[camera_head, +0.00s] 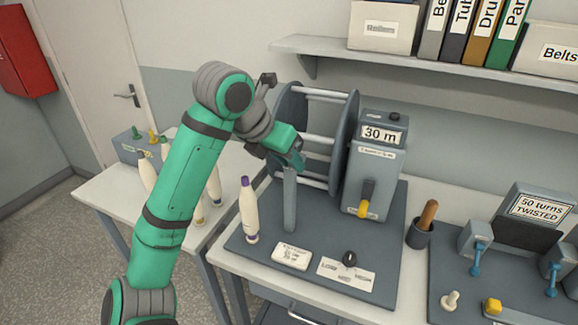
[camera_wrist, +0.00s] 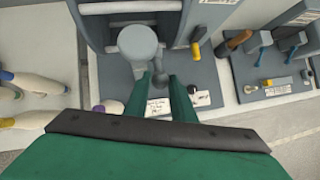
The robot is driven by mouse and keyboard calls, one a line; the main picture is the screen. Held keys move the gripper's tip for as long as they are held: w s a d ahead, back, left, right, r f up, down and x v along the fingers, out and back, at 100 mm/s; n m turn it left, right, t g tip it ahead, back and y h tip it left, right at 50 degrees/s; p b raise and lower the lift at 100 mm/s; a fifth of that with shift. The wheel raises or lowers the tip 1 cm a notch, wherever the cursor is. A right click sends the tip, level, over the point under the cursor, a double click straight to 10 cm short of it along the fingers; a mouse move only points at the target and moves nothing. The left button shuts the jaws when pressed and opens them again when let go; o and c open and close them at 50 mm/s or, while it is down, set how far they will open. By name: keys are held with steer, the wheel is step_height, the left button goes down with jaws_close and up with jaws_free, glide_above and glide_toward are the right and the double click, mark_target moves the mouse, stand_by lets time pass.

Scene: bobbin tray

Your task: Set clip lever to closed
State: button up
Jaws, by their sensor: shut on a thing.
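My gripper (camera_head: 297,160) is at the top of an upright grey post (camera_head: 290,205) in front of the large grey reel (camera_head: 347,135). In the wrist view, its two green fingers (camera_wrist: 161,88) are shut on a small dark part, which I take to be the clip lever (camera_wrist: 159,77), beside the post's round grey top (camera_wrist: 138,42). The fingers hide most of this part, so I cannot tell its setting. In the head view the hand covers it.
A white bobbin (camera_head: 248,210) with a purple tip stands left of the post. The 30 m counter box (camera_head: 368,150) with a yellow-tipped lever (camera_head: 364,205) stands right of the reel. A black knob (camera_head: 350,259) is in front. A wooden-handled tool (camera_head: 429,213) stands in a cup.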

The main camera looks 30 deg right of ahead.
steer(key=shift+w+d+r+g+y, duration=0.2)
steer(key=shift+r+g+y, duration=0.2)
steer(key=shift+y, duration=0.15)
steer(key=shift+w+d+r+g+y, duration=0.1)
steer(key=shift+d+r+g+y, duration=0.1)
steer(key=shift+r+g+y, duration=0.3)
steer(key=shift+w+d+r+g+y, duration=0.25)
steer(key=shift+g+y, duration=0.25)
steer(key=shift+y, duration=0.35)
steer(key=shift+d, duration=0.1)
steer(key=o, duration=1)
steer(key=shift+w, duration=0.15)
steer(key=shift+d, duration=0.1)
steer(key=v, duration=1.1)
steer(key=shift+w+f, duration=0.1)
steer(key=shift+w, duration=0.05)
